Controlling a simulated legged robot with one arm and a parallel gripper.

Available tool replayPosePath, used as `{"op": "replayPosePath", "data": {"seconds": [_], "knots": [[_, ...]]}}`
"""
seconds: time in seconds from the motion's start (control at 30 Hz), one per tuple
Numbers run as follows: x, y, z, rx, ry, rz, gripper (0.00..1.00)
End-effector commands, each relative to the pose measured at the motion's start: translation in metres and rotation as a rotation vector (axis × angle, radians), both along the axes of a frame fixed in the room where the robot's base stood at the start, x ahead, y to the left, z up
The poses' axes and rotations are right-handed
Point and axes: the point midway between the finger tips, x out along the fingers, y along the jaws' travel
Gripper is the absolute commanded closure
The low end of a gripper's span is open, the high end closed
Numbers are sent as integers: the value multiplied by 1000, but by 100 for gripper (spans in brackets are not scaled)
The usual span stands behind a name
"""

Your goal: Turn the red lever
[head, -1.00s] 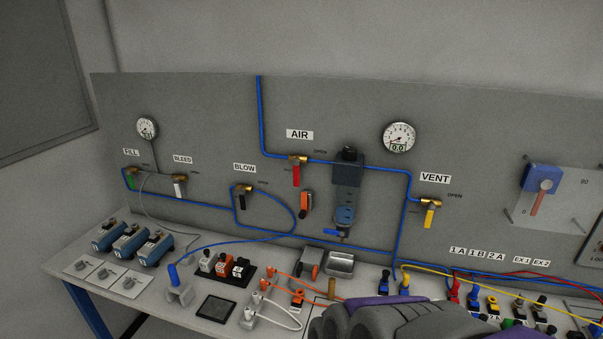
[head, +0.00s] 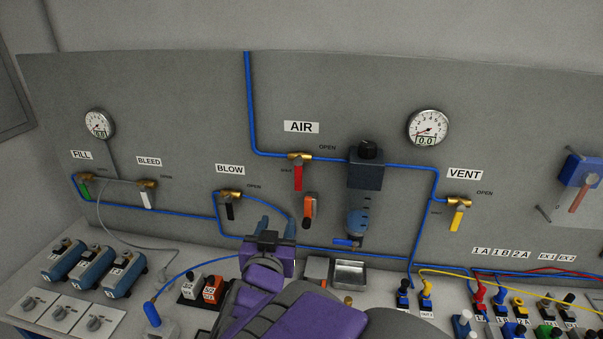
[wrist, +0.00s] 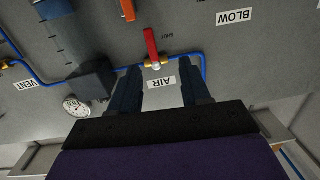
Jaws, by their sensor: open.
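The red lever (head: 298,177) hangs straight down from a brass valve (head: 299,158) on the blue AIR pipe, under the AIR label (head: 301,127). In the wrist view, which is upside down, the red lever (wrist: 151,44) points up from its valve, above the gap between my fingers. My gripper (head: 268,238) is open and empty, below and left of the lever in the head view. In the wrist view my gripper (wrist: 162,74) has one dark finger on each side, with the AIR label showing between them. The lever appears clear of both fingers.
An orange-and-black switch (head: 310,211) sits just below the lever. A filter unit (head: 366,170) stands out from the panel to its right. The black BLOW lever (head: 229,210) and yellow VENT lever (head: 457,218) are on either side. Blue hoses and a crowded bench lie below.

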Motion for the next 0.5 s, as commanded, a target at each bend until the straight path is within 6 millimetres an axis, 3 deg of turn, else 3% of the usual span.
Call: {"op": "replayPosePath", "data": {"seconds": [0.27,0.5], "knots": [[1,-14,10,-33,-59,-50,53],[29,-13,11,-37,-55,-49,53]]}}
